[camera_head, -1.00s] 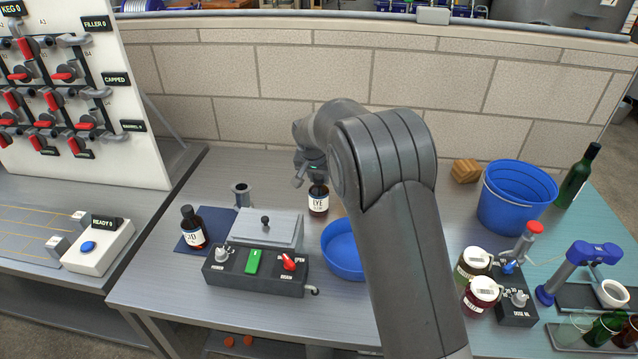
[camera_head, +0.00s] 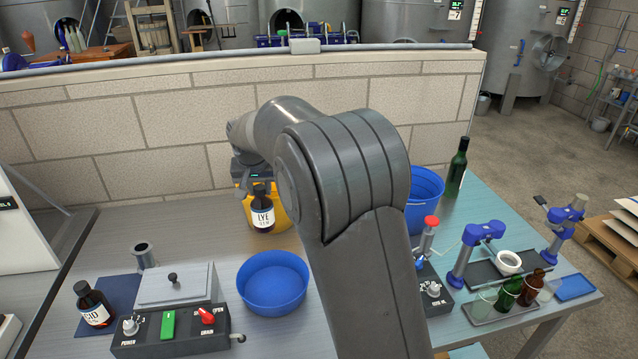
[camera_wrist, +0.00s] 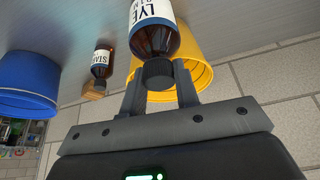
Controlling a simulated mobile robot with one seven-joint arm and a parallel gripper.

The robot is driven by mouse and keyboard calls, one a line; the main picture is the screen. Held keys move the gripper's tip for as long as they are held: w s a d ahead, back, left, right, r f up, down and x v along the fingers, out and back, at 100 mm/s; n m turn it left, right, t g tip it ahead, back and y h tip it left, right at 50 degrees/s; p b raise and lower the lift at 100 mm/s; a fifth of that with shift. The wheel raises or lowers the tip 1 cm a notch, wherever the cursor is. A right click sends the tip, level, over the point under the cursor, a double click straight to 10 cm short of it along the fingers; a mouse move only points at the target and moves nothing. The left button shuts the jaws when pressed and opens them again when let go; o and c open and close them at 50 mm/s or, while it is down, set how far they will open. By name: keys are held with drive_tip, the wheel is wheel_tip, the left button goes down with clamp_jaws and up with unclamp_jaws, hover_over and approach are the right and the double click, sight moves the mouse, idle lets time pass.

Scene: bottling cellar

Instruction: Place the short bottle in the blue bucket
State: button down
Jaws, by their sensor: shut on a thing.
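The short brown bottle labelled LYE (camera_head: 262,216) hangs upright from my gripper (camera_head: 260,187), in front of a yellow bucket. In the wrist view my gripper (camera_wrist: 160,72) is shut on its dark cap, and the bottle (camera_wrist: 152,30) runs out of the top of the picture. The bottle seems to be off the table. The blue bucket (camera_head: 424,192) stands on the table to the right, its left side hidden by my arm. It also shows at the left of the wrist view (camera_wrist: 28,82).
The yellow bucket (camera_head: 283,217) is close behind the held bottle. A shallow blue bowl (camera_head: 272,284) sits in front. A green bottle (camera_head: 457,170) stands beside the blue bucket. A brick wall is behind.

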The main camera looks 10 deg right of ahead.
wheel_tip(320, 180, up, 13)
drive_tip(key=w+d+m+h, duration=0.25)
drive_tip(key=d+m, duration=0.25)
drive_tip(key=d, duration=3.8)
wheel_tip(320, 180, down, 23)
drive_tip(key=shift+w+d+g+y, duration=0.3)
drive_tip(key=shift+w+d+y, duration=0.05)
drive_tip(key=shift+f, duration=0.15)
drive_tip(key=c, duration=1.1)
unclamp_jaws()
